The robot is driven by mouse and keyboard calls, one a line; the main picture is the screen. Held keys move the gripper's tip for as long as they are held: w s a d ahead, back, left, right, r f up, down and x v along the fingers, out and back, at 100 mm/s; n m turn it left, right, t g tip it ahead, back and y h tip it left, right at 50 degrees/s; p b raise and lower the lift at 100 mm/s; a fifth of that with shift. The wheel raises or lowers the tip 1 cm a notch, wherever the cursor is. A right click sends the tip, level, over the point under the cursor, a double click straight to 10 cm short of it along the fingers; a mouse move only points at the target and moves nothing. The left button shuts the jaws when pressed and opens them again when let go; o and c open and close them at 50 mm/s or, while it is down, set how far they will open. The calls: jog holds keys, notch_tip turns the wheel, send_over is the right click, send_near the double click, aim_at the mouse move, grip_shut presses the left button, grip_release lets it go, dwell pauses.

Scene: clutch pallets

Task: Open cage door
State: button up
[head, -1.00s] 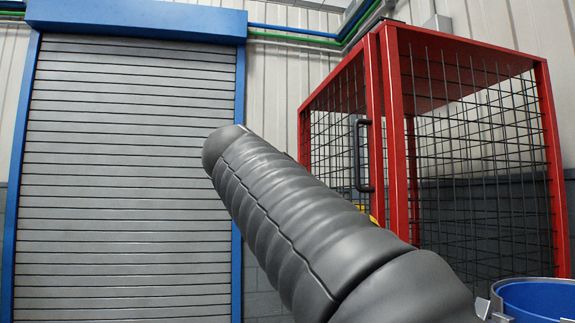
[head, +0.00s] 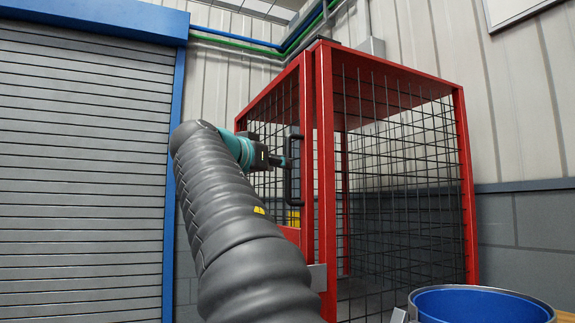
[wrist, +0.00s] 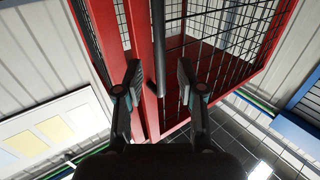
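The red-framed cage with black wire mesh (head: 410,172) stands right of centre in the head view. Its door (head: 272,120) is on the left face and looks shut. A dark vertical handle (head: 291,178) sits on the door's edge beside a red post. My gripper (head: 282,161) is at the handle, its fingers small and partly hidden in this view. In the wrist view my gripper (wrist: 160,80) has its fingers apart, one on each side of the handle (wrist: 158,45). Neither finger clearly touches it.
A blue container (head: 480,305) stands at the bottom right, in front of the cage. A grey roller shutter with blue frame (head: 80,170) fills the left. A panelled wall (head: 510,100) is behind. A yellow item (head: 293,217) shows through the mesh.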

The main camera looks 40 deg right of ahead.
jog(key=p, duration=0.1)
send_over(288, 201)
jog(key=shift+w+d, duration=0.25)
grip_shut()
